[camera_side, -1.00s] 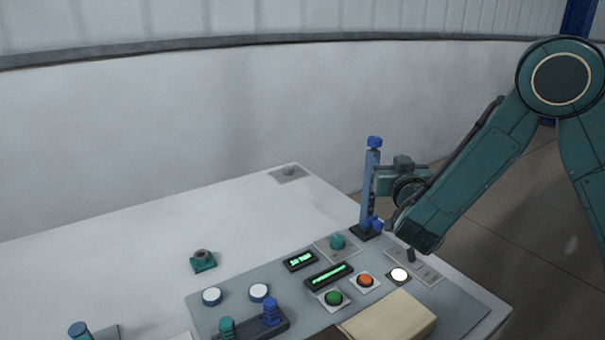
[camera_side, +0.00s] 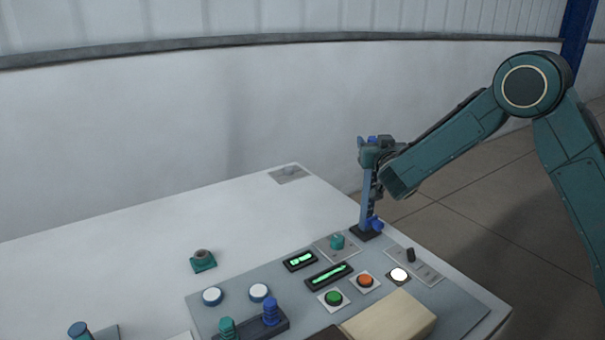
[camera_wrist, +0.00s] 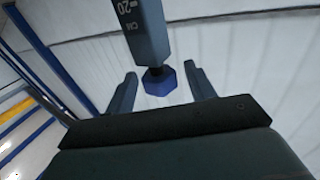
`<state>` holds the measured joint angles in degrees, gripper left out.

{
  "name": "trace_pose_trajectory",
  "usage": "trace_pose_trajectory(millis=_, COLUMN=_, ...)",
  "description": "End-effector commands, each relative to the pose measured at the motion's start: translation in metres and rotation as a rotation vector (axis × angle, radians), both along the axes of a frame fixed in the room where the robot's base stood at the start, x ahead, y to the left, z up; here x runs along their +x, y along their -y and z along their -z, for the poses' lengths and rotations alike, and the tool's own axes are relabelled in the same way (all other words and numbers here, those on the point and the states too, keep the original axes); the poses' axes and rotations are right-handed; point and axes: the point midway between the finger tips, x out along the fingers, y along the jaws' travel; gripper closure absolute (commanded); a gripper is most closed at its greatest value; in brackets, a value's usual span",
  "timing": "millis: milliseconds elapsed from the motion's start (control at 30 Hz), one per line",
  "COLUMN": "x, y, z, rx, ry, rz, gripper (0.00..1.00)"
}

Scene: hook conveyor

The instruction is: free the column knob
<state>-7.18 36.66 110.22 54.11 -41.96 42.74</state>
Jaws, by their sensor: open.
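The blue column (camera_side: 367,199) stands upright on a dark base at the panel's back edge. Its top knob (camera_side: 372,139) is mostly hidden by my gripper (camera_side: 367,151) in the side view. In the wrist view the blue, many-sided knob (camera_wrist: 160,82) sits on a short dark neck at the end of the column (camera_wrist: 144,35). The open fingers of my gripper (camera_wrist: 160,71) stand on either side of it, with a gap visible on both sides. A second blue knob (camera_side: 376,224) sticks out low on the column.
The grey panel (camera_side: 455,300) carries green-lit displays (camera_side: 328,275), a green button (camera_side: 333,298), an orange button (camera_side: 365,281) and a black lever switch (camera_side: 410,255). A tan block (camera_side: 390,318) lies at the front. The white table left of the column is mostly clear.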

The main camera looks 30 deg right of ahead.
Motion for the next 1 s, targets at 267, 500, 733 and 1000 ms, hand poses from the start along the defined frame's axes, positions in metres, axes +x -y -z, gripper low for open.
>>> trace_pose_trajectory(millis=267, x=0.0036, y=0.0023, z=0.0001, rx=0.000, ry=0.000, rz=0.000, gripper=0.46)
trace_pose_trajectory(millis=500, x=0.0035, y=0.0021, z=0.0001, rx=0.000, ry=0.000, rz=0.000, gripper=0.69)
trace_pose_trajectory(millis=733, x=0.0034, y=0.0022, z=0.0001, rx=0.000, ry=0.000, rz=0.000, gripper=0.88)
trace_pose_trajectory(millis=1000, x=0.0032, y=0.0022, z=0.0001, rx=0.000, ry=-0.001, rz=-0.015, gripper=0.88)
